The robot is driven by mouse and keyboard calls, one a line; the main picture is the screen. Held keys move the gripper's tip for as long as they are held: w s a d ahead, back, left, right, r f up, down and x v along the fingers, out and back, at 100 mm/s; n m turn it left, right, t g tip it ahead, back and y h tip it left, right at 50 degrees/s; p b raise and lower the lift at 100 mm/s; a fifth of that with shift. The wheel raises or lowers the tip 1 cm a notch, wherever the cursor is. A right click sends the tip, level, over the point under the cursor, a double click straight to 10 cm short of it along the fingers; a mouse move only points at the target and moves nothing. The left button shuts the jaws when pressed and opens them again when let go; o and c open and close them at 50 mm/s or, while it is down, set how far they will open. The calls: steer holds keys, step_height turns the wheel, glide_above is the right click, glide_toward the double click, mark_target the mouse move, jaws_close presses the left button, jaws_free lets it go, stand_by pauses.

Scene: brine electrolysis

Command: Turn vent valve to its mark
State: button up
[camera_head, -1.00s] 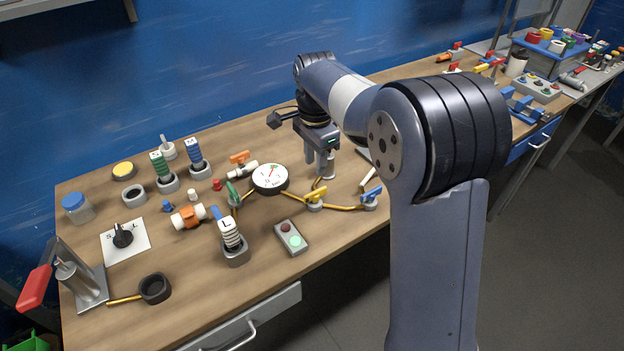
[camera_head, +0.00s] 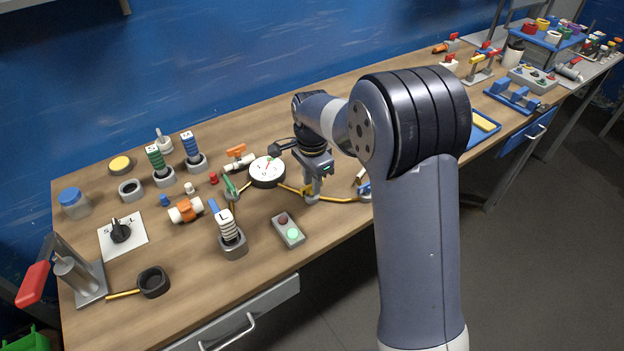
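A green-handled valve (camera_head: 230,187) is left of the round dial gauge (camera_head: 267,171). A yellow-handled valve (camera_head: 291,188) is right of the gauge, mostly hidden by my gripper. A blue-handled valve (camera_head: 364,189) is further right, partly hidden behind my arm. I cannot tell from labels which is the vent valve. My gripper (camera_head: 313,190) points down at the yellow-handled valve, low over the pipe. Its fingertips blend with the valve body, so contact and finger opening are unclear.
A button box (camera_head: 288,231) stands in front, left of my gripper. A striped plug in a socket (camera_head: 230,236), a selector knob (camera_head: 120,231) and a red-handled press (camera_head: 78,275) fill the left. Bare tabletop lies behind my gripper.

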jaws_close()
steer(key=shift+n, duration=0.4)
steer(key=n, duration=0.3)
steer(key=n+p, duration=0.1)
steer(key=n, duration=0.3)
steer(key=shift+n, duration=0.3)
steer(key=n, duration=0.9)
steer(key=shift+n, duration=0.4)
steer(key=shift+o, duration=0.9)
jaws_free()
